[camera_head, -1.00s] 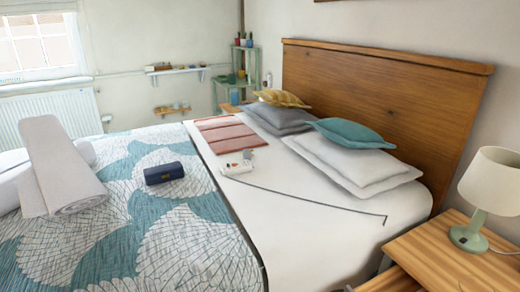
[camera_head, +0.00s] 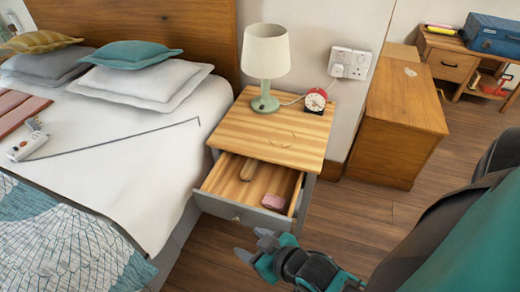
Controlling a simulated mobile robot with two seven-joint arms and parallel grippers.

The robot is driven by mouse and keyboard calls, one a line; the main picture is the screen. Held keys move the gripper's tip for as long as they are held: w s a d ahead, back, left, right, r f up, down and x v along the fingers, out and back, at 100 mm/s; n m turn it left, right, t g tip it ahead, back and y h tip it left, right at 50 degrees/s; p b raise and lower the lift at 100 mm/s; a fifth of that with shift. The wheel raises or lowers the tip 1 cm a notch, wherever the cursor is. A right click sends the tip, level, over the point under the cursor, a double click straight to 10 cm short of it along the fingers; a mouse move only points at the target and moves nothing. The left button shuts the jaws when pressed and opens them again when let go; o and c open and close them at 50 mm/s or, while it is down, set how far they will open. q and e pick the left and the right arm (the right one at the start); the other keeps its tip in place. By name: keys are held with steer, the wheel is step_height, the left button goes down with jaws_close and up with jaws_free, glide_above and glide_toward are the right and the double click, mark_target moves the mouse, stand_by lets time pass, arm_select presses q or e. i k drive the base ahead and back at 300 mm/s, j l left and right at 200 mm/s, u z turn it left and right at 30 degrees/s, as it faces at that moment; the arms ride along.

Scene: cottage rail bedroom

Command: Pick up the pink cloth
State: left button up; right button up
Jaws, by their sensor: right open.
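A small pink thing (camera_head: 273,202), which looks like the folded pink cloth, lies in the front right part of the open drawer (camera_head: 226,209) of the wooden nightstand (camera_head: 285,130). My right gripper (camera_head: 252,244) is open and empty. In the picture it is just below the drawer front, apart from the pink thing. My right arm comes in from the right edge. My left gripper is not in view.
A brown wooden block (camera_head: 249,169) also lies in the drawer. A lamp (camera_head: 265,60) and a red clock (camera_head: 315,100) stand on the nightstand. The bed (camera_head: 120,150) is on the left, a wooden cabinet (camera_head: 400,115) on the right. Floor between is clear.

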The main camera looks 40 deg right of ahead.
mark_target(276, 203)
steer(key=z, duration=0.9)
